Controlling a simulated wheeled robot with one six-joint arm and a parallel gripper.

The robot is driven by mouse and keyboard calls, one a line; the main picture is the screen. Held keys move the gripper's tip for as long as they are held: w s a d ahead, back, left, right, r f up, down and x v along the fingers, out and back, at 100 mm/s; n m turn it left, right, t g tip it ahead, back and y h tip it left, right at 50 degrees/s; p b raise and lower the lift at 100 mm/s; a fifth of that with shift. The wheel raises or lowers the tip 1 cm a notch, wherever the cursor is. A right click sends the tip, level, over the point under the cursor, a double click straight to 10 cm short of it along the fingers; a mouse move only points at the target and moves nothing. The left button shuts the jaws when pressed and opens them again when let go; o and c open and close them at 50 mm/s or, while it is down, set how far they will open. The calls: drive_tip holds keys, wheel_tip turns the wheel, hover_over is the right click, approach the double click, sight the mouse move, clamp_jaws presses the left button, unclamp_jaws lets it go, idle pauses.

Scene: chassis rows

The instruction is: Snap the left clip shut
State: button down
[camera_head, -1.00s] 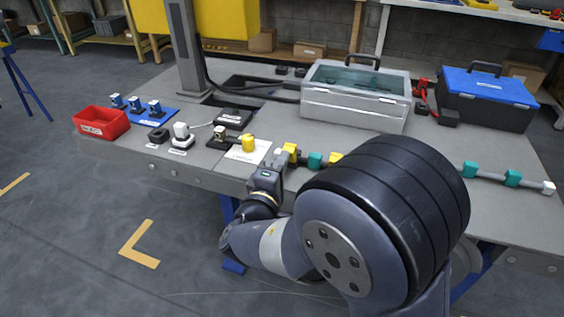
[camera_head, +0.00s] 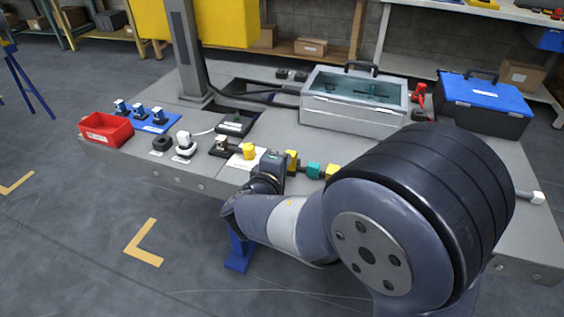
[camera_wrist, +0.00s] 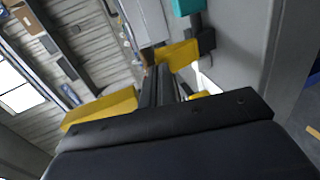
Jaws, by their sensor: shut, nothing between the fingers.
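A row of yellow and teal blocks runs along the front of the bench. Its left yellow block (camera_head: 291,160) stands just right of my gripper (camera_head: 273,160), with a teal block (camera_head: 314,170) and a second yellow block (camera_head: 331,171) further right. I cannot tell which part is the left clip or whether it is shut. In the wrist view my gripper (camera_wrist: 163,84) is shut and empty, its dark fingers close together. They point at a yellow block (camera_wrist: 180,53) with a dark end; I cannot tell if they touch. A teal block (camera_wrist: 187,6) lies beyond.
A separate yellow piece (camera_head: 249,151) stands on white paper left of my gripper. A red bin (camera_head: 106,130), a clear-lidded case (camera_head: 352,110) and a blue-lidded toolbox (camera_head: 485,105) stand on the bench (camera_head: 290,135). My arm hides much of the row's right part.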

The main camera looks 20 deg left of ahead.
sight(291, 152)
drive_tip(key=w+g+p, duration=0.1)
drive_tip(key=g+p, duration=0.1)
drive_tip(key=p, duration=0.4)
drive_tip(key=w+r+g+p, duration=0.1)
drive_tip(key=w+g+p, duration=0.1)
drive_tip(key=p, duration=0.4)
drive_tip(key=w+r+g+p, duration=0.1)
drive_tip(key=w+g+p, duration=0.1)
drive_tip(key=p, duration=0.5)
drive_tip(key=shift+d+r+g, duration=0.25)
drive_tip(key=shift+g, duration=0.45)
drive_tip(key=w+g+p, duration=0.1)
drive_tip(key=g+p, duration=0.1)
drive_tip(key=p, duration=0.4)
drive_tip(key=w+f+g+p, duration=0.1)
drive_tip(key=p, duration=0.4)
drive_tip(key=shift+w+g+y+p, duration=0.3)
drive_tip(key=shift+w+g+p, duration=0.05)
drive_tip(key=shift+g, duration=0.05)
drive_tip(key=shift+w+f, duration=0.25)
drive_tip(key=shift+f, duration=0.1)
drive_tip(key=shift+r, duration=0.15)
drive_tip(key=shift+r+p, duration=0.45)
drive_tip(key=shift+r, duration=0.2)
drive_tip(key=shift+r, duration=0.1)
